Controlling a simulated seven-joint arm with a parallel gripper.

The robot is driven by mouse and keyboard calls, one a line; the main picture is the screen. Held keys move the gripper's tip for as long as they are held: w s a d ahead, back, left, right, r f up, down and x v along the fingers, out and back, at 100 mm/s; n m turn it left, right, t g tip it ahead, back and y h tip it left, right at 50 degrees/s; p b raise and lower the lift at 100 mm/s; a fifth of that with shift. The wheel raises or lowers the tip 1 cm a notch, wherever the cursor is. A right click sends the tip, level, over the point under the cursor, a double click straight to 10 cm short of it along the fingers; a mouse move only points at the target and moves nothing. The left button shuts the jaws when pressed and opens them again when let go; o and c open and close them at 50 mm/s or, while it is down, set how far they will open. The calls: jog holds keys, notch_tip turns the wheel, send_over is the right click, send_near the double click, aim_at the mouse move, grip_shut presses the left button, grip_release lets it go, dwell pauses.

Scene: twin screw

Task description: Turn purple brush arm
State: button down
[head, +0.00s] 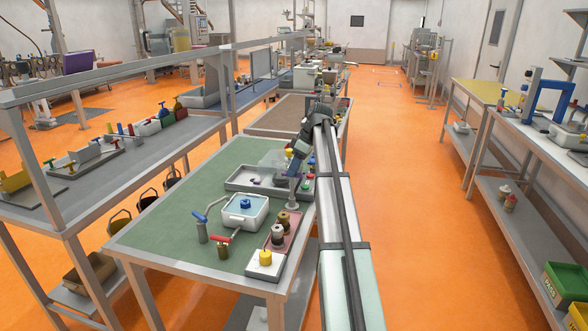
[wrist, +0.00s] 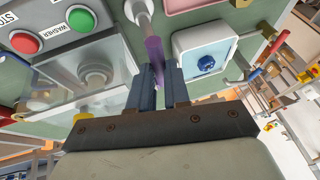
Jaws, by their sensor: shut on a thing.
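The purple brush arm (wrist: 154,52) shows in the wrist view as a purple bar running from a pale round post (wrist: 141,10) down between my fingers. My gripper (wrist: 160,72) is shut on it, one dark blue finger on each side. In the head view my gripper (head: 287,170) is low over the right part of the green table, beside the pale post (head: 293,190). The purple bar is mostly hidden there by my gripper.
Left of my gripper in the wrist view are a clear-covered box (wrist: 92,80) and a washer panel with red (wrist: 25,42) and green (wrist: 81,18) buttons. Right is a white box with a blue knob (wrist: 206,64). A pink tray (head: 272,243) lies nearer on the table.

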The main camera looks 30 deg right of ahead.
jog(key=c, duration=1.1)
grip_release()
jog(key=shift+r, duration=0.1)
jog(key=v, duration=0.7)
jog(key=shift+s+d+r, duration=0.1)
jog(key=shift+r, duration=0.05)
